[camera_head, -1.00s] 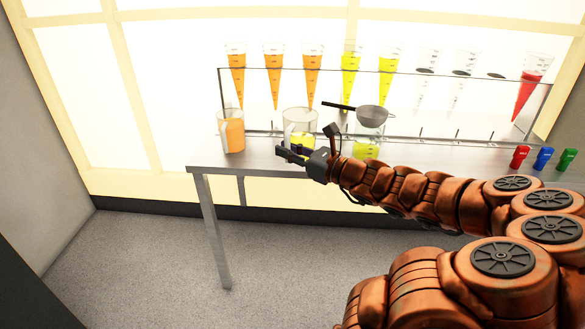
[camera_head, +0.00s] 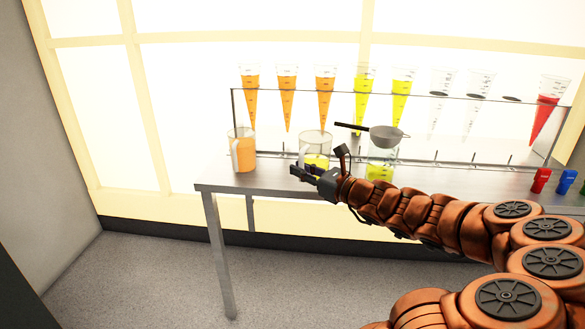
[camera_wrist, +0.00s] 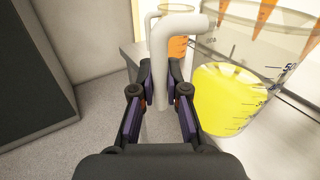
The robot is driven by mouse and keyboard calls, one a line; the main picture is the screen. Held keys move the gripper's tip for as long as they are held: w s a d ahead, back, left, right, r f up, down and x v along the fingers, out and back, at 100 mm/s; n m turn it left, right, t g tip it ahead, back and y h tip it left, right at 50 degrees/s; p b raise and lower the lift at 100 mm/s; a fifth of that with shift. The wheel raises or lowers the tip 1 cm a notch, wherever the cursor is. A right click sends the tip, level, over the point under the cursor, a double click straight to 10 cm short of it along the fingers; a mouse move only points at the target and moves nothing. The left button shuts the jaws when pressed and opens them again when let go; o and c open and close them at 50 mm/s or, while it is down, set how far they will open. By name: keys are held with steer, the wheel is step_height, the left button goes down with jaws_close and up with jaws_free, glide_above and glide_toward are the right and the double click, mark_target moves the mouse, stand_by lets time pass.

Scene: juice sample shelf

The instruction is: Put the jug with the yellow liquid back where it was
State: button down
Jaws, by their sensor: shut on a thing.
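The clear jug with yellow liquid (camera_head: 315,164) is at the bench's front, between the orange jug and the container under the strainer. In the wrist view the jug (camera_wrist: 235,93) fills the right side, roughly upright, with its pale handle (camera_wrist: 160,60) between my fingers. My gripper (camera_head: 296,171) is shut on this handle; in the wrist view it (camera_wrist: 160,85) reaches it from the near side. My gripper and arm partly cover the jug's lower part in the head view. I cannot tell whether its base touches the bench.
A jug of orange liquid (camera_head: 242,152) stands left on the grey bench (camera_head: 225,178). A strainer (camera_head: 387,137) sits over a container with yellow liquid (camera_head: 380,172) close on the right. Behind is a clear rack (camera_head: 450,130) of cones. Red (camera_head: 540,181) and blue (camera_head: 566,181) items are far right.

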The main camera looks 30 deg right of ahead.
steer(key=w+d, duration=0.1)
steer(key=w, duration=0.2)
steer(key=w+d, duration=0.1)
steer(key=w, duration=0.1)
steer(key=w+d+f+b, duration=0.1)
steer(key=w, duration=0.2)
steer(key=shift+w+d, duration=0.1)
steer(key=shift+w, duration=0.25)
steer(key=shift+w+d, duration=0.2)
steer(key=shift+w, duration=0.2)
steer(key=shift+f+b, duration=0.8)
steer(key=shift+f, duration=0.9)
steer(key=shift+f, duration=0.15)
steer(key=c, duration=1.2)
jaws_free()
steer(key=shift+s+r, duration=0.15)
steer(key=shift+r, duration=0.05)
steer(key=shift+s+d, duration=0.15)
steer(key=shift+s, duration=0.2)
steer(key=shift+p+v, duration=1.3)
steer(key=shift+v, duration=4.2)
